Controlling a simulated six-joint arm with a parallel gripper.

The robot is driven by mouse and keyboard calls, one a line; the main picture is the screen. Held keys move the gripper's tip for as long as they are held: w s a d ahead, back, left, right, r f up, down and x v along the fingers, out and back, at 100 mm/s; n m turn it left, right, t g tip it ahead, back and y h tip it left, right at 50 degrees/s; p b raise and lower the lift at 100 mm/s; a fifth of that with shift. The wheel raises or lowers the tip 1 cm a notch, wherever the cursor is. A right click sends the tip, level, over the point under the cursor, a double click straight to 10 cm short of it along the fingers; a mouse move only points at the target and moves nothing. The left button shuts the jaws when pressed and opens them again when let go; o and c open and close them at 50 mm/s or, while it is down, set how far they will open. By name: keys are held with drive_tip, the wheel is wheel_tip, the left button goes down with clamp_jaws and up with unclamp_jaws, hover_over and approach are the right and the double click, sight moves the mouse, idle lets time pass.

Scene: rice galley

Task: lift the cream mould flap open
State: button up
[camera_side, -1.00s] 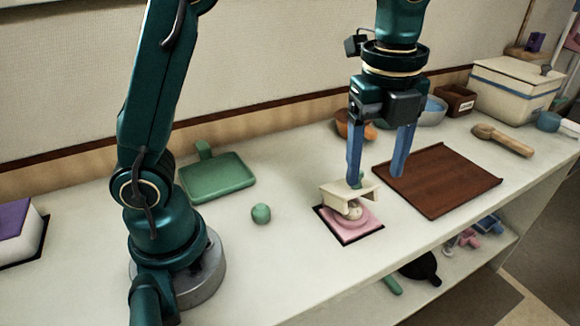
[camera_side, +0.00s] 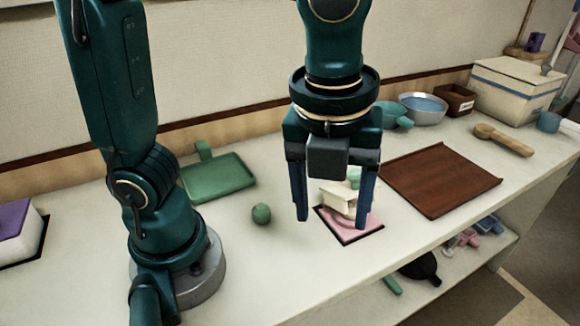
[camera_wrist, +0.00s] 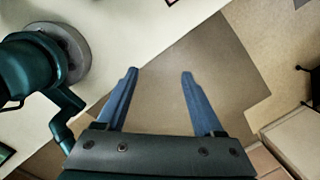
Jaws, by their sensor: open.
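The mould's cream flap (camera_side: 334,199) stands over its pink base (camera_side: 371,222) on a dark-edged square on the counter. A green part (camera_side: 353,176) shows at the flap's top. My gripper's right finger hides part of the mould, so I cannot tell the flap's exact angle. My gripper (camera_side: 332,220) is open, fingers pointing down, in front of and slightly left of the mould in the side view. No contact with the flap is clear. In the wrist view my open gripper (camera_wrist: 159,72) has nothing between its fingers, and the mould is not visible.
A green ball (camera_side: 261,213) and green tray (camera_side: 218,178) lie left. A brown board (camera_side: 440,180) lies right, with a wooden tool (camera_side: 503,140) beyond.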

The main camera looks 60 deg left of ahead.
sight(347, 185)
drive_tip(key=c, duration=0.7)
drive_tip(key=shift+a+r+n, duration=0.2)
drive_tip(key=shift+n, duration=0.3)
clamp_jaws()
drive_tip(key=w+f+n+y, duration=0.1)
drive_tip(key=w+n+y, duration=0.3)
drive_tip(key=w+n, duration=0.4)
drive_tip(key=shift+m+g+y, duration=0.4)
drive_tip(key=shift+g, duration=0.2)
drive_tip(key=w+x, duration=0.1)
drive_tip(key=x, duration=0.3)
drive_tip(key=w+d+x, duration=0.1)
drive_tip(key=x, duration=0.4)
drive_tip(key=w+x, duration=0.1)
drive_tip(key=x, duration=0.3)
drive_tip(key=shift+d+f, duration=0.1)
drive_tip(key=shift+f, duration=0.6)
drive_tip(key=shift+a+r, duration=0.25)
drive_tip(key=shift+r, duration=0.3)
drive_tip(key=shift+a+r, duration=0.25)
drive_tip(key=shift+r, duration=0.3)
drive_tip(key=shift+a+r, duration=0.35)
drive_tip(key=shift+r, duration=0.35)
